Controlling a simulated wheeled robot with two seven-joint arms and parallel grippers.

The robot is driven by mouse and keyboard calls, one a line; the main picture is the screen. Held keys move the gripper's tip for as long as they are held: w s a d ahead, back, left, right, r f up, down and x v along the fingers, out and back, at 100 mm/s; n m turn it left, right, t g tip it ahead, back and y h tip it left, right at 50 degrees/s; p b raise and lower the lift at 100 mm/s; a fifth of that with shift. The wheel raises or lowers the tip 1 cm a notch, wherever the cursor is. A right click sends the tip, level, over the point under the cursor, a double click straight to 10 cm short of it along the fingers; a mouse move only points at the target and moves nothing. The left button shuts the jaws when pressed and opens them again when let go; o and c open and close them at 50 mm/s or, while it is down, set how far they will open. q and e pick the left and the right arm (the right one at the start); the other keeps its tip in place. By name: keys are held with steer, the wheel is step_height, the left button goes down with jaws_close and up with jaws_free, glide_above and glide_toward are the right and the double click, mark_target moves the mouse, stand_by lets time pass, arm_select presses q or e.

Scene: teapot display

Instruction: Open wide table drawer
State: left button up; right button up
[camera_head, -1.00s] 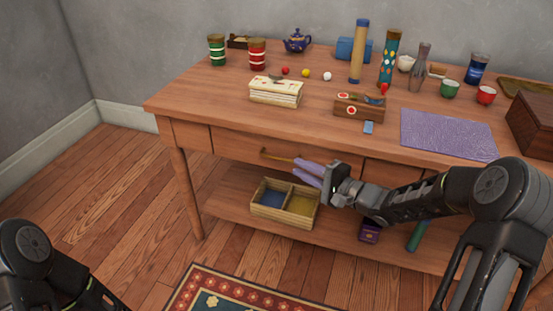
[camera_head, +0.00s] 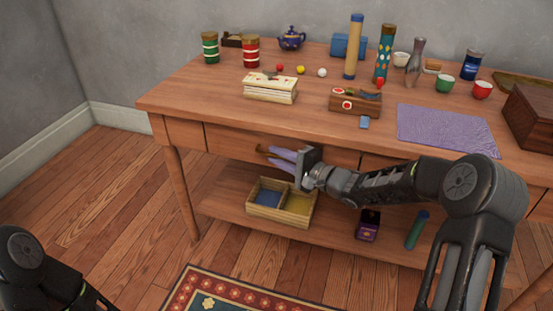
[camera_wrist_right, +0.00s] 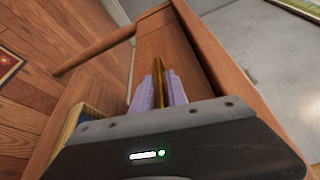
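The wooden table (camera_head: 215,95) has a wide drawer (camera_head: 232,142) in its front, and the drawer front looks flush with the table. A brass bar handle (camera_head: 262,149) is on that drawer. My right gripper (camera_head: 273,156) is at the handle, with its purple fingers on either side of it. In the right wrist view the brass handle (camera_wrist_right: 162,80) runs between the fingers, with little or no gap beside it. The fingers hide part of the handle. My left arm shows at the lower left, but its gripper is out of view.
The tabletop holds canisters, a blue teapot (camera_head: 291,39), a stack of books (camera_head: 270,88), a wooden box (camera_head: 354,103) and a purple mat (camera_head: 445,131). A divided crate (camera_head: 281,219) sits on the lower shelf beneath my right gripper. A patterned rug (camera_head: 215,290) lies on the floor in front.

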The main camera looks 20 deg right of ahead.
steer(key=shift+w+a, duration=0.15)
steer(key=shift+w, duration=0.1)
jaws_close()
stand_by(1.4)
